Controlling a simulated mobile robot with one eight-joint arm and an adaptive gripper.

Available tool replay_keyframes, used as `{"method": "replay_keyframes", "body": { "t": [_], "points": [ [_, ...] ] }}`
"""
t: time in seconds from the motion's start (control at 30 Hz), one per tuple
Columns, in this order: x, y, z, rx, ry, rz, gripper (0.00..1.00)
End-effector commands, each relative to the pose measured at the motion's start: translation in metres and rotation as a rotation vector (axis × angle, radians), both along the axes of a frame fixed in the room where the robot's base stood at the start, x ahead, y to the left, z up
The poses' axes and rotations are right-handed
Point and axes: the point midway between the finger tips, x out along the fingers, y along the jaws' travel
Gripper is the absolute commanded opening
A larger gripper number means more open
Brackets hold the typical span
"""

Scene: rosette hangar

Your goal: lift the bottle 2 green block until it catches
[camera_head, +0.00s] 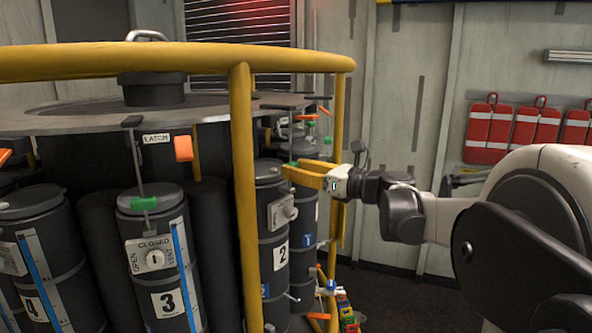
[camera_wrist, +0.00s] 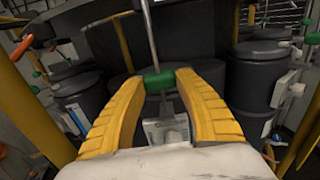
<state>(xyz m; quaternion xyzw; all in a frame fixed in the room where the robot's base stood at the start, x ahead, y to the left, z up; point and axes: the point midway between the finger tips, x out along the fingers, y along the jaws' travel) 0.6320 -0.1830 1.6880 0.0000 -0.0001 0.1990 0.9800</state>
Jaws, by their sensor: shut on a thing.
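Bottle 2 (camera_head: 270,235) is a dark upright cylinder with a white "2" label, partly behind a yellow post. Its green block (camera_wrist: 158,82) sits on a thin vertical rod (camera_wrist: 150,40) in the wrist view. My gripper (camera_wrist: 158,79) has its yellow fingers on either side of the block, shut on it. In the head view my gripper (camera_head: 290,171) reaches in from the right at the top of bottle 2, and the fingers mostly hide the block there. I cannot tell whether the block is raised or caught.
A yellow rail (camera_head: 170,62) and post (camera_head: 243,190) stand in front of the bottles. Bottle 3 (camera_head: 160,255) has its own green block (camera_head: 144,203) on a rod. An orange tag (camera_head: 183,148) hangs near the "LATCH" label (camera_head: 156,138). Red cases (camera_head: 535,128) hang on the wall.

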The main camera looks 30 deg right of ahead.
Motion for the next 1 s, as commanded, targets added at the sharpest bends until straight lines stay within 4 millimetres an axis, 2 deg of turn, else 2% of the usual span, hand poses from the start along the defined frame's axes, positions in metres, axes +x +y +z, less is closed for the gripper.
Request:
{"method": "replay_keyframes", "body": {
  "t": [1.0],
  "points": [
    [0.0,0.0,0.054,0.002,-0.001,0.0,0.0]
  ]
}}
